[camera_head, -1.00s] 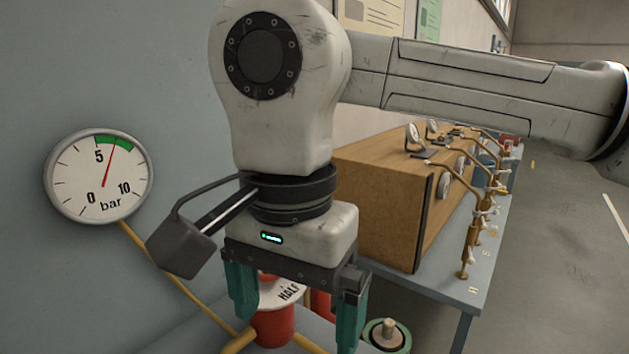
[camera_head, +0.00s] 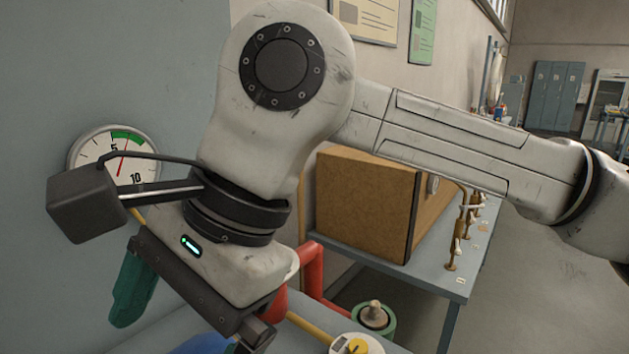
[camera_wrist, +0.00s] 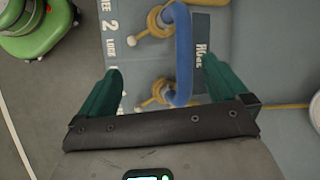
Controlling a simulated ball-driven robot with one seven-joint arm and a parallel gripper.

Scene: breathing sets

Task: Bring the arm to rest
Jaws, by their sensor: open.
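My gripper (camera_head: 190,318) hangs tilted at the lower left in the head view, in front of the blue-grey wall. Its teal fingers are apart, and one is mostly hidden behind the gripper body. In the wrist view my gripper (camera_wrist: 163,75) is open with nothing held between its fingers. A blue curved handle or tube (camera_wrist: 183,50) shows beyond the finger gap, over a grey surface with brass-coloured fittings and lettering. I cannot tell how far it is from the fingertips. My arm stretches from the gripper to the right edge of the head view.
A pressure gauge (camera_head: 122,170) on the wall is partly behind my wrist camera. A wooden case (camera_head: 362,205) stands on a grey table (camera_head: 452,283). Red pipes (camera_head: 312,270), a green-ringed knob (camera_head: 375,315) and a white dial (camera_head: 372,343) are below. Open floor lies at right.

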